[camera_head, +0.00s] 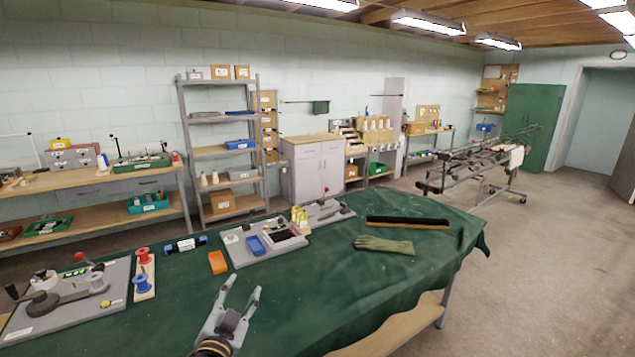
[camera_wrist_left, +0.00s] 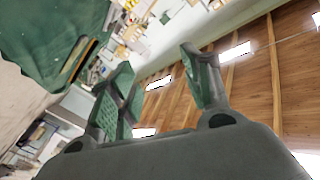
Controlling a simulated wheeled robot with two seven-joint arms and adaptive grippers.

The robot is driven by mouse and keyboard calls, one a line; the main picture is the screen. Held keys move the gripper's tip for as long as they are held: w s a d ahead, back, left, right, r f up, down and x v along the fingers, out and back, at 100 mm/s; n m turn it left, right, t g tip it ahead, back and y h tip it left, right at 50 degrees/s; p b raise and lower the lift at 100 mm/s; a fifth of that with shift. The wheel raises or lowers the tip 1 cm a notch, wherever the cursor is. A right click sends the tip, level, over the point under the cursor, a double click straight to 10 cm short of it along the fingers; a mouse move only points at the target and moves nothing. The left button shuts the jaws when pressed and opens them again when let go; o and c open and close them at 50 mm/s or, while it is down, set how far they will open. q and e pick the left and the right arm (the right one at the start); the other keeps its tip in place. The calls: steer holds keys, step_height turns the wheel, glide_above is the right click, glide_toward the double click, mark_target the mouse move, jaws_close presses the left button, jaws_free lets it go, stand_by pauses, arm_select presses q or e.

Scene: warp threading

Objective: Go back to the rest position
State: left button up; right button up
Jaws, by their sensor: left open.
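My left gripper (camera_head: 243,292) is open and empty in the head view, raised in front of the green-covered table (camera_head: 330,285). In the left wrist view its two fingers (camera_wrist_left: 160,85) stand apart with nothing between them, and the ceiling and wall show behind. My right gripper is not in view.
On the table are a grey device (camera_head: 65,298) at the left, red and blue spools (camera_head: 143,275), an orange block (camera_head: 217,262), a grey tray (camera_head: 232,247) and a glove (camera_head: 384,245). A shelf rack (camera_head: 222,150) stands behind. The floor (camera_head: 555,270) at right is clear.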

arm_select(q)
steer(key=s+a+f+n+g+y, duration=0.1)
steer(key=s+a+f+n+g, duration=0.1)
steer(key=s+f+g, duration=0.75)
steer(key=s+a+f+n+g, duration=0.25)
steer(key=s+f+g, duration=0.25)
steer(key=s+f, duration=0.85)
steer(key=s+f+g, duration=0.1)
steer(key=s+f, duration=0.1)
steer(key=f, duration=1.4)
steer(key=s+f, duration=0.2)
steer(key=f, duration=1.4)
steer(key=s+a+f+g, duration=0.1)
steer(key=s+a+f, duration=0.2)
steer(key=s+f, duration=1.6)
steer(key=s, duration=0.3)
steer(key=shift+s+a+f, duration=0.2)
steer(key=shift+f, duration=0.1)
steer(key=shift+s+g, duration=0.1)
steer(key=shift+g, duration=0.15)
